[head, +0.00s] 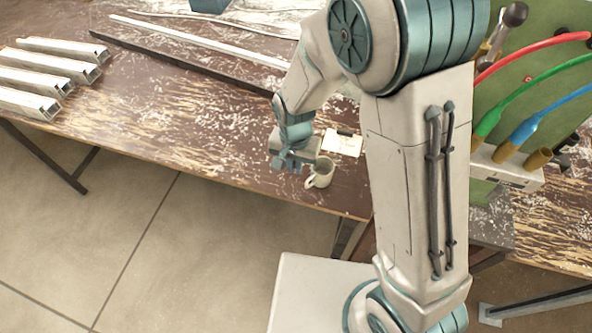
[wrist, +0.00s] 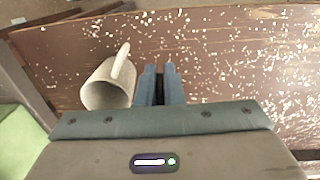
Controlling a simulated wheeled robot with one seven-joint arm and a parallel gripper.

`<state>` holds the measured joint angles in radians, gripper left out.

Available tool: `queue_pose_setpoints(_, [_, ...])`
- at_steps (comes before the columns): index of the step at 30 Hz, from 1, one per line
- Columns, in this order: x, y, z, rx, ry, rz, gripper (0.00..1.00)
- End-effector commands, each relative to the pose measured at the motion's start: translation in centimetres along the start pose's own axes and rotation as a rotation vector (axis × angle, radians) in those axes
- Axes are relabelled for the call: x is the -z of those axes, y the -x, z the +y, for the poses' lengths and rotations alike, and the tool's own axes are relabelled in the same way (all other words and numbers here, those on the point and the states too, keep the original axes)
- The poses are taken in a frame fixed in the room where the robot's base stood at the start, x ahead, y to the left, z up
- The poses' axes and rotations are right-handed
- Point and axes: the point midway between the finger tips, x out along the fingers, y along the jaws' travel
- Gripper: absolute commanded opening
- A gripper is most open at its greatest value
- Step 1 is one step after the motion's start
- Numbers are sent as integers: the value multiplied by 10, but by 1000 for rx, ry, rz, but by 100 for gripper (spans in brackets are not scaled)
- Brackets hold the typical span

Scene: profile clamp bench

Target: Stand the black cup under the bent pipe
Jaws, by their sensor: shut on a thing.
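My gripper (head: 290,163) is low over the front edge of the brown table. Its two blue-grey fingers (wrist: 160,86) are close together in the wrist view. A narrow dark thing shows between them; too little shows to tell what it is. A cream mug (head: 320,175) stands beside the fingers, and its handle points past them in the wrist view (wrist: 106,88) without visibly touching. I cannot make out a black cup in either view. I cannot pick out a bent pipe for certain; curved red (head: 530,52), green (head: 535,92) and blue (head: 560,108) tubes are at the right.
Several pale metal profiles (head: 52,67) lie at the table's left. A long dark bar (head: 180,62) and a white bar (head: 200,40) lie at the back. A white card (head: 343,143) is behind the mug. The table's front left (head: 190,130) is clear.

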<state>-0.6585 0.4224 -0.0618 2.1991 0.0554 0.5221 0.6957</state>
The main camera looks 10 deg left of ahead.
Motion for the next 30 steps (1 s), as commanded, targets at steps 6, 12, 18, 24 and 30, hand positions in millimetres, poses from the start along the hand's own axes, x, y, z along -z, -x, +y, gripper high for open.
queue_pose_setpoints(6, [-1,-28,1,-4,0,-4,0])
queue_pose_setpoints(12, [0,-38,1,-1,0,-1,0])
queue_pose_setpoints(18, [0,-38,1,-1,0,-1,0])
queue_pose_setpoints(24, [0,-41,1,-1,0,-1,27])
queue_pose_setpoints(30, [0,-40,1,-1,0,-1,29])
